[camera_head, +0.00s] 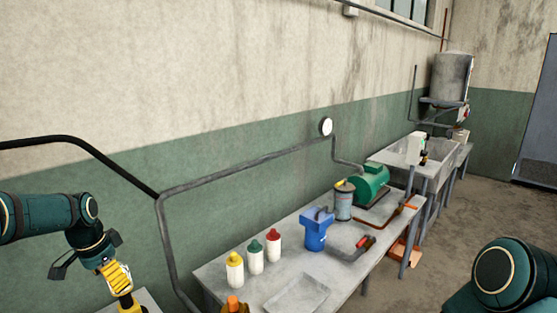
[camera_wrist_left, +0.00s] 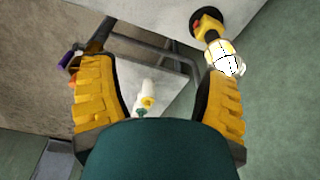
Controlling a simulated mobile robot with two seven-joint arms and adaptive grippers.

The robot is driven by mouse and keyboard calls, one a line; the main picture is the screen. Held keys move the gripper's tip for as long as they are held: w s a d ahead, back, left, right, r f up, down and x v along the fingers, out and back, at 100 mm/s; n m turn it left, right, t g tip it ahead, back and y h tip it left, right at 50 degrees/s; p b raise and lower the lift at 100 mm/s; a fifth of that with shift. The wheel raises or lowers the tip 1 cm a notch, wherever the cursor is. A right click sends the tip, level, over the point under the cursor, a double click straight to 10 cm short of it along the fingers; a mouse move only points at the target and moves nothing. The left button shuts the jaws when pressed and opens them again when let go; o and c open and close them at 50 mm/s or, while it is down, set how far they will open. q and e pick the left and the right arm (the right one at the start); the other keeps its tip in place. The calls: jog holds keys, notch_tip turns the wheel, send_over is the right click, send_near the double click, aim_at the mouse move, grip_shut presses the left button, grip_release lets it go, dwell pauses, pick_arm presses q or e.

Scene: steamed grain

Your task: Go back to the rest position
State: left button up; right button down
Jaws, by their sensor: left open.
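My left gripper (camera_head: 115,276) hangs at the lower left of the head view, above the corner of a pale surface (camera_head: 149,300). In the left wrist view its two yellow fingers stand wide apart (camera_wrist_left: 158,68), with nothing held between them. A yellow and black object with a white, rounded part (camera_wrist_left: 226,62) shows beside the right-hand finger, apart from it as far as I can tell. A yellow piece (camera_head: 128,303) shows just below the gripper in the head view. Part of my right arm is at the lower right; its gripper is out of view.
A pipe (camera_head: 165,235) runs along the wall. The floor at right is clear.

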pick_arm(q)
jog(key=w+d+f+n+h, duration=0.1)
jog(key=d+f+n+h, duration=0.1)
jog(key=d+f, duration=1.45)
jog(key=s+d+f+n, duration=0.1)
jog(key=s+d+f, duration=0.1)
jog(key=d+f, duration=0.1)
jog(key=s+d+f+b, duration=0.1)
jog(key=s+d+f, duration=0.2)
jog(key=d+f, duration=0.1)
jog(key=s+d+f+n+h, duration=0.1)
jog(key=s+d+f, duration=0.1)
jog(key=d+f, duration=0.1)
jog(key=shift+s+d+f+n+b, duration=0.2)
jog(key=shift+d+f+n+b, duration=0.1)
jog(key=s+d+f+n, duration=0.2)
jog(key=s+d+f, duration=0.2)
jog(key=s+d, duration=0.2)
jog(key=s, duration=0.2)
jog(key=shift+s+n+t, duration=0.3)
pick_arm(e)
jog(key=shift+s+x, duration=0.2)
jog(key=shift+x, duration=0.95)
